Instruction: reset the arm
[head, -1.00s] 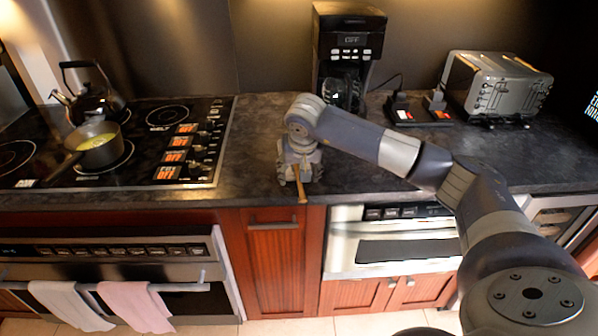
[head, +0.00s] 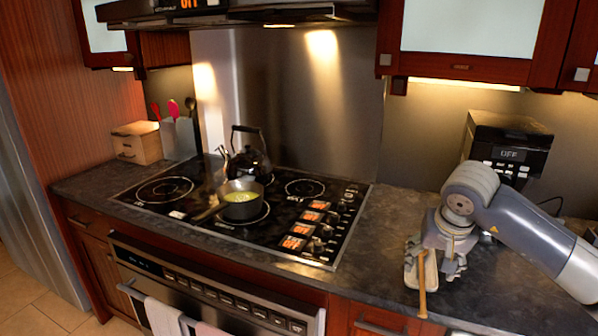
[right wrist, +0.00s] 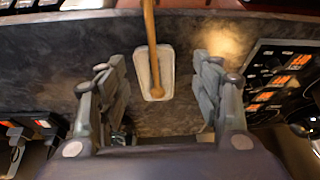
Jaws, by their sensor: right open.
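My right gripper (head: 440,262) is over the countertop right of the cooktop, pointing down, with its arm coming in from the right. Its fingers are spread in the right wrist view (right wrist: 157,85), and nothing is held. A wooden-handled utensil (right wrist: 150,40) lies on a small pale rest (right wrist: 141,72) in the gap between the fingers, apart from both. In the head view the handle (head: 422,290) sticks out toward the counter's front edge, and the gripper partly hides the rest (head: 411,275). My left gripper is not in view.
The cooktop (head: 180,214) holds a dark pot (head: 236,212) with yellowish contents and a black kettle (head: 247,162). A coffee maker (head: 510,140) stands behind my right arm. Bare countertop (head: 385,225) lies between the cooktop and the gripper. Cabinets (head: 480,45) hang above.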

